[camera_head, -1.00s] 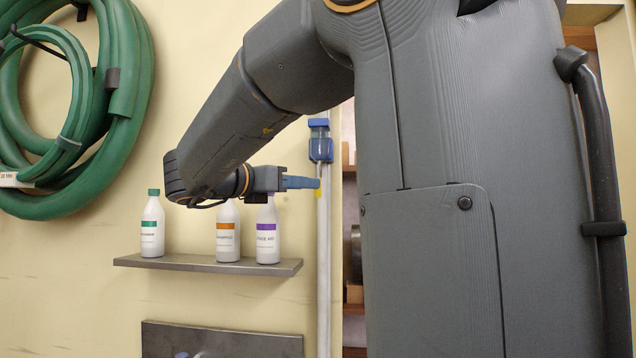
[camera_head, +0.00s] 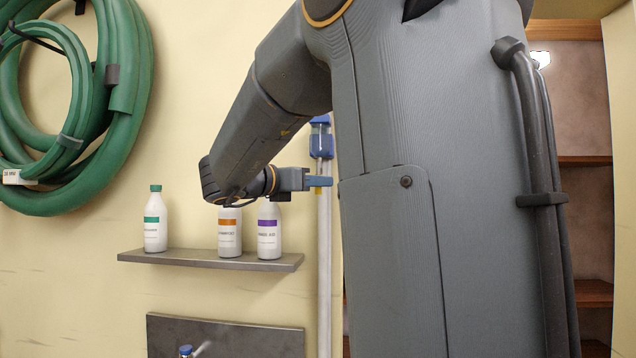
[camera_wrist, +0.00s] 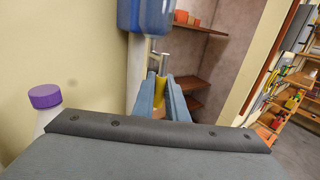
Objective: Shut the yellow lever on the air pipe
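The pale air pipe (camera_head: 325,255) runs upright on the wall, with a blue fitting (camera_head: 321,138) on it. The fitting and pipe also show in the wrist view, the fitting (camera_wrist: 145,14) at the top and the pipe (camera_wrist: 135,72) below it. The yellow lever (camera_wrist: 161,88) shows in the wrist view at the far end of my blue fingers, just right of the pipe. My gripper (camera_head: 322,181) is beside the pipe, below the fitting. In the wrist view my gripper (camera_wrist: 163,84) has its fingers apart, the lever showing between their tips; contact cannot be told.
A wall shelf (camera_head: 215,259) with several white bottles stands below and left of my gripper; a purple-capped bottle (camera_wrist: 45,98) is close at left in the wrist view. A green hose (camera_head: 125,110) hangs at left. A dark plate (camera_head: 225,335) is below. Open shelving (camera_head: 585,160) is at right.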

